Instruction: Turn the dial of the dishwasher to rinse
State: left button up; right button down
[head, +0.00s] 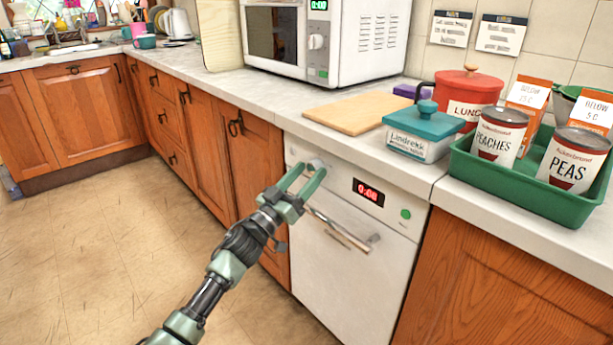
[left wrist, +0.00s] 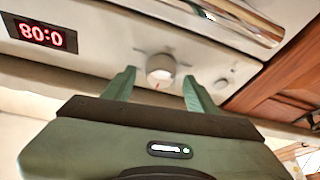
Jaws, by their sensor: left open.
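The white dishwasher (head: 345,235) stands under the counter. Its dial (head: 316,164) is a small pale knob at the upper left of its front panel. In the left wrist view the fingers of the gripper (left wrist: 160,90) flank the dial, with gaps on both sides. I cannot read any setting labels. My right gripper is not in view.
The red display (head: 369,192), a green button (head: 405,214) and the metal door handle (head: 345,232) are right of the dial. A wooden board (head: 357,112) and green tray (head: 520,191) are on the counter. The floor (head: 90,240) is clear.

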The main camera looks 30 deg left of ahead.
pick_arm(q)
grip_shut()
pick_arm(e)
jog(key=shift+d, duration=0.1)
pick_arm(q)
jog(key=shift+m, duration=0.4)
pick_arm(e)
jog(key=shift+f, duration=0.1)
